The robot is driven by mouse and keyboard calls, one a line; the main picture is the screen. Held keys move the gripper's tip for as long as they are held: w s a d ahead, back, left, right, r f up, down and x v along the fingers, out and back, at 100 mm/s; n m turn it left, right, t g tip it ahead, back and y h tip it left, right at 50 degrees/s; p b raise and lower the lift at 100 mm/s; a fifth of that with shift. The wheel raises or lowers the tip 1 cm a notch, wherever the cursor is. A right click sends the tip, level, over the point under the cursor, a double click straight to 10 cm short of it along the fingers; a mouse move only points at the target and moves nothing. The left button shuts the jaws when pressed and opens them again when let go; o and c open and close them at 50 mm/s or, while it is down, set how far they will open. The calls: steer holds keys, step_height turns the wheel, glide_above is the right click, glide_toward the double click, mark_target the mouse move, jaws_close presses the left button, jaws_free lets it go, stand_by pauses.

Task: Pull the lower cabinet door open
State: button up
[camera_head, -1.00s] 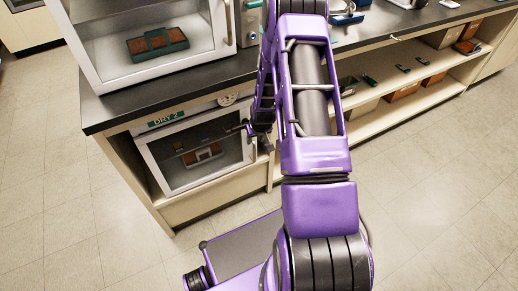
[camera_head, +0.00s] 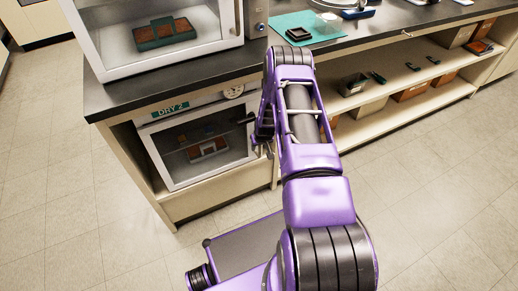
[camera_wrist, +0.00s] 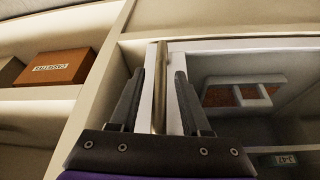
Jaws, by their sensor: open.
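The lower cabinet, labelled DRY 2 (camera_head: 170,112), sits under the dark counter. Its white-framed glass door (camera_head: 168,152) looks shut, with trays visible behind the glass. My gripper (camera_head: 246,121) is at the door's right edge in the head view. In the wrist view my gripper (camera_wrist: 159,76) is open, with one dark finger on each side of the vertical metal door handle (camera_wrist: 159,90). The handle runs between the fingers, and I see a gap on the finger sides. In the head view the handle is mostly hidden by my gripper and arm.
An upper cabinet (camera_head: 100,45) stands on the counter (camera_head: 110,101). Open shelves with boxes (camera_head: 412,91) lie to the right; a brown box (camera_wrist: 62,66) shows beside the cabinet in the wrist view. The tiled floor in front of the door's left part is clear (camera_head: 100,215).

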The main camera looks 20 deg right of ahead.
steer(key=shift+w+f, duration=0.2)
steer(key=shift+f, duration=0.3)
jaws_close()
stand_by(1.2)
